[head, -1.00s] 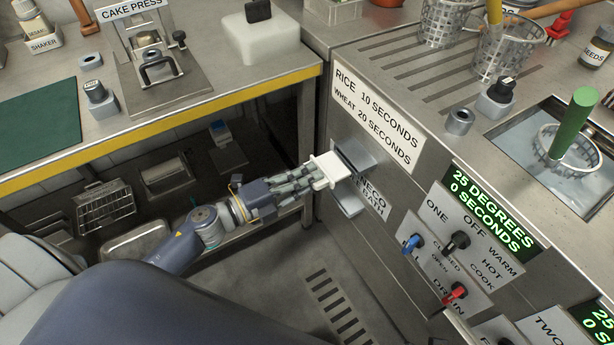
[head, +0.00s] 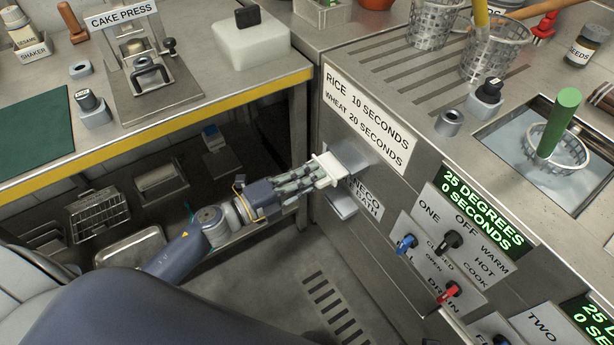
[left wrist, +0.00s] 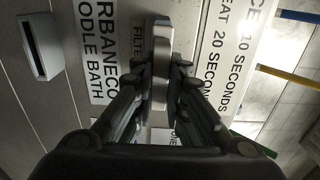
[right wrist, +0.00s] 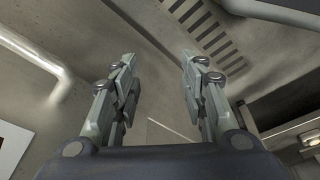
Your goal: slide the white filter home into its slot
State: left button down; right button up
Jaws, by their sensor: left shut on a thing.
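The white filter (head: 327,169) is at the side panel of the noodle bath (head: 330,130), by a grey metal housing (head: 352,157) below the timing sign. My left gripper (head: 314,174) is shut on the filter from the left. In the left wrist view the filter (left wrist: 161,62) stands edge-on between the fingertips, beside a partly covered "FILTE…" label (left wrist: 138,40). The filter hides the slot mouth, so I cannot tell how deep it sits. My right gripper (right wrist: 160,85) is open and empty in the right wrist view, above the floor.
A metal chute (head: 342,204) juts from the panel just below the filter. Blue (head: 406,243) and red (head: 450,291) knobs are on the panel to the right. The counter with the yellow edge (head: 160,130) is at the left, above a shelf with a wire basket (head: 98,212).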

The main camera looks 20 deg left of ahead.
aim_at(327, 169)
pick_arm(q)
jog(key=shift+w+d, duration=0.2)
jog(key=shift+w, duration=0.05)
pick_arm(e)
jog(key=shift+f, duration=0.25)
pick_arm(q)
jog(key=shift+w+d, duration=0.2)
jog(key=shift+w, duration=0.1)
pick_arm(e)
jog(key=shift+f, duration=0.15)
pick_arm(q)
jog(key=shift+w+d, duration=0.2)
pick_arm(e)
jog(key=shift+s+f, duration=0.15)
jog(key=shift+f, duration=0.1)
pick_arm(q)
jog(key=shift+w+d, duration=0.1)
jog(key=shift+w, duration=0.1)
pick_arm(e)
jog(key=shift+s+f, duration=0.1)
jog(key=shift+f, duration=0.05)
pick_arm(q)
jog(key=shift+w+d, duration=0.2)
jog(key=shift+w, duration=0.05)
pick_arm(e)
jog(key=shift+s+f, duration=0.1)
jog(key=shift+f, duration=0.05)
